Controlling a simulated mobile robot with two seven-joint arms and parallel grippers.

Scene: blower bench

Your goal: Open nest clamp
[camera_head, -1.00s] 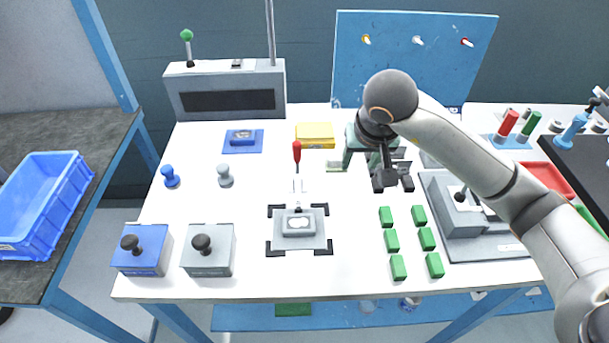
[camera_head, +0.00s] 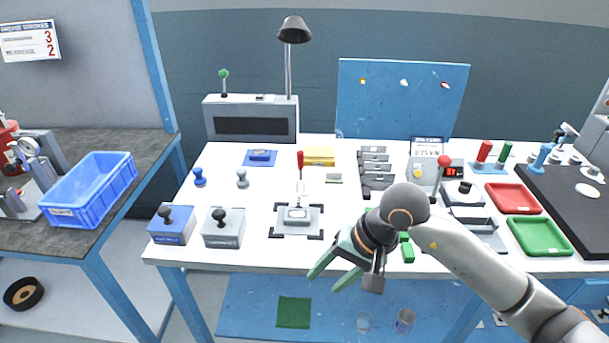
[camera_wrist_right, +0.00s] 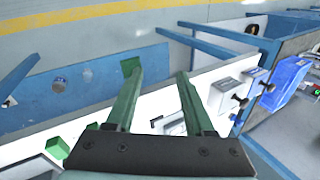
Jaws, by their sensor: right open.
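The nest clamp (camera_head: 300,168) stands at the middle of the white bench, its red handle pointing upright. Its lower end reaches the grey nest (camera_head: 298,217), where a small light part sits inside dark corner brackets. Whether the clamp presses on the part is too small to tell. My right gripper (camera_head: 328,279) is open and empty, its green fingers apart at the bench's front edge, nearer to me than the nest. The fingers (camera_wrist_right: 158,75) also show spread in the right wrist view, with nothing between them. My left gripper is not in view.
A blue box (camera_head: 172,232) and a grey box (camera_head: 222,236), each with a dark knob, stand left of the nest. Green blocks (camera_head: 407,253) sit to its right, partly hidden by my right arm. Red (camera_head: 514,199) and green (camera_head: 540,236) trays lie further right.

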